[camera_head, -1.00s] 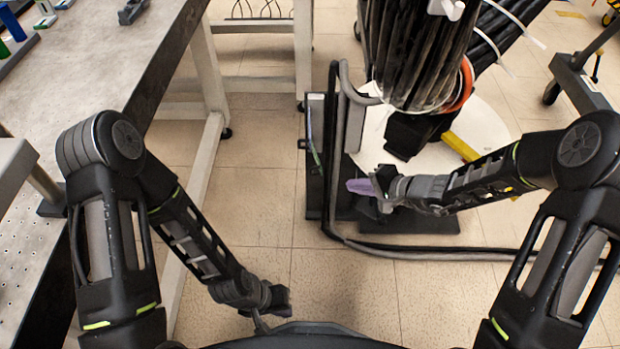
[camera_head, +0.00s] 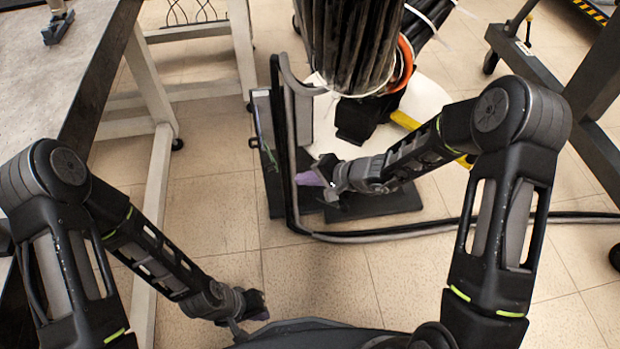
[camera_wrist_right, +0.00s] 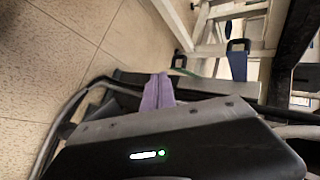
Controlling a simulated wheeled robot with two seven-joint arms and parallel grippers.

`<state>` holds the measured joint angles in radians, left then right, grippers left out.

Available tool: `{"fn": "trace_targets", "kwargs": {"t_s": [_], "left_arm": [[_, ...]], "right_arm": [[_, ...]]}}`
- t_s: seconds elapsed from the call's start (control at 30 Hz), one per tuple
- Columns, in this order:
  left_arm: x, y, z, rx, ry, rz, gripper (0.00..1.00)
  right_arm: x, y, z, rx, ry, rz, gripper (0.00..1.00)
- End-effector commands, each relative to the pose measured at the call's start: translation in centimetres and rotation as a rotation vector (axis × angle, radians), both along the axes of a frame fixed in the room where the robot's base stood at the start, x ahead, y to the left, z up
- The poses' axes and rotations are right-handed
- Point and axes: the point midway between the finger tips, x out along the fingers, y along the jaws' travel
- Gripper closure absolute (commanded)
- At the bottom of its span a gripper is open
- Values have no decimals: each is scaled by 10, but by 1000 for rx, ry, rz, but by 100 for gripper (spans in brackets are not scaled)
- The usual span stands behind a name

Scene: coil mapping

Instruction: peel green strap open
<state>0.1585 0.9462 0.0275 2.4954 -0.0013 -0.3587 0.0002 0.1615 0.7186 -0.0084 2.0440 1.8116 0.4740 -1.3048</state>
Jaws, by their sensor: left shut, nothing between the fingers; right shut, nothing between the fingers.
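A thin green strap (camera_head: 268,150) shows as a narrow strip on the left side of the dark upright stand, beside the vertical cables. In the right wrist view a short green strip (camera_wrist_right: 186,71) lies beyond the fingertips, next to a dark blue part. My right gripper (camera_head: 308,178) has purple fingertips pressed together, with nothing seen between them. They are just right of the vertical cables and apart from the green strap. The purple fingers also show in the right wrist view (camera_wrist_right: 157,92). My left gripper (camera_head: 258,305) hangs low, shut and empty, near my base.
A thick bundle of black cables (camera_head: 350,45) with an orange ring (camera_head: 404,62) hangs above a white round base (camera_head: 425,100). Grey and black cables (camera_head: 400,228) run along the floor to the right. A grey workbench (camera_head: 60,95) stands at left. The floor between is open.

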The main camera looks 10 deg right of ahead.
Motion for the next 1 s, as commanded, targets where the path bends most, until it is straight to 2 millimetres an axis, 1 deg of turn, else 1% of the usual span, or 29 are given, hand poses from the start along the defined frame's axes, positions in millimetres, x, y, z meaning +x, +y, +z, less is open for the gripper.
{"fn": "trace_targets", "kwargs": {"t_s": [0.03, 0.27, 0.3, 0.33, 0.37, 0.5, 0.67, 1.0], "left_arm": [[0, 0, -5, 0, 0, 0, 100], [0, 0, -14, 0, 0, 1, 100], [0, 0, -11, 0, 1, 2, 100], [0, 0, -2, 0, 2, 2, 100], [0, 0, 2, 0, 0, 1, 100], [0, 0, 10, 0, 0, -1, 100], [0, 0, 12, 0, 0, -1, 100], [0, 0, 10, 0, 0, -1, 100]], "right_arm": [[4, 7, -10, 1, 3, 3, 100], [28, 36, -38, 2, 2, 2, 100], [32, 41, -38, 2, 1, 1, 100], [36, 45, -31, 1, 0, 2, 100], [38, 49, -29, 0, 0, 2, 100], [49, 61, -29, 0, 1, 1, 100], [54, 67, -30, 0, 1, -1, 100], [54, 67, -31, 0, 0, 0, 100]]}}
